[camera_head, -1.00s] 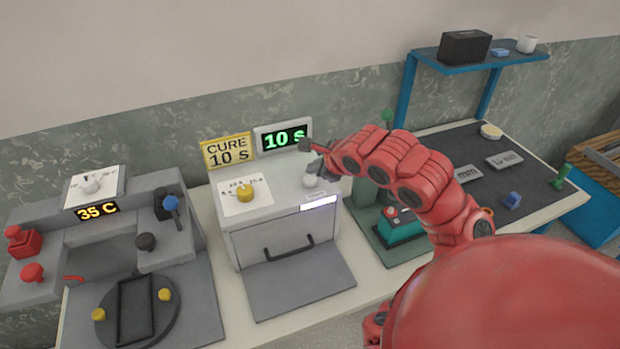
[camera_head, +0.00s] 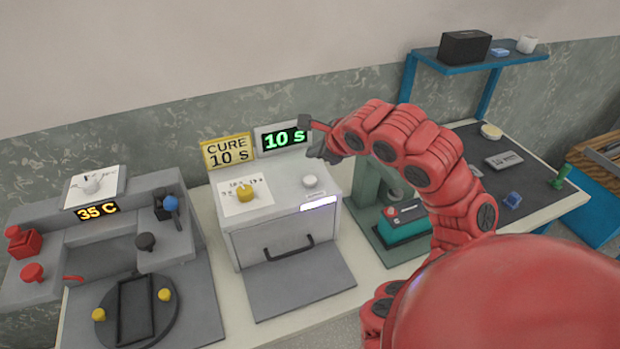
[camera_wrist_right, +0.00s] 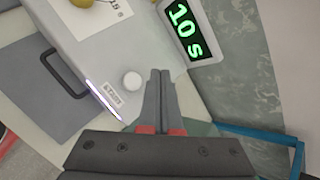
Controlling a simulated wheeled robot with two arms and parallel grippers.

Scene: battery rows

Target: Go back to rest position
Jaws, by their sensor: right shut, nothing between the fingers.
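My right gripper (camera_head: 322,156) is above the right end of the grey curing box (camera_head: 270,241), apart from the white round button (camera_head: 310,181) on its top. In the right wrist view its two fingers (camera_wrist_right: 160,75) are together with nothing between them, and the white button (camera_wrist_right: 132,80) lies to their left. My red right arm reaches in from the lower right and hides part of the bench. My left gripper is not in view.
A green "10 s" display (camera_head: 283,138) and a yellow "CURE 10 S" sign (camera_head: 228,151) stand behind the box. A grey machine with a "35 C" display (camera_head: 97,212) is at left. A teal block (camera_head: 404,224) sits right of the box. A blue shelf (camera_head: 480,64) is at the back right.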

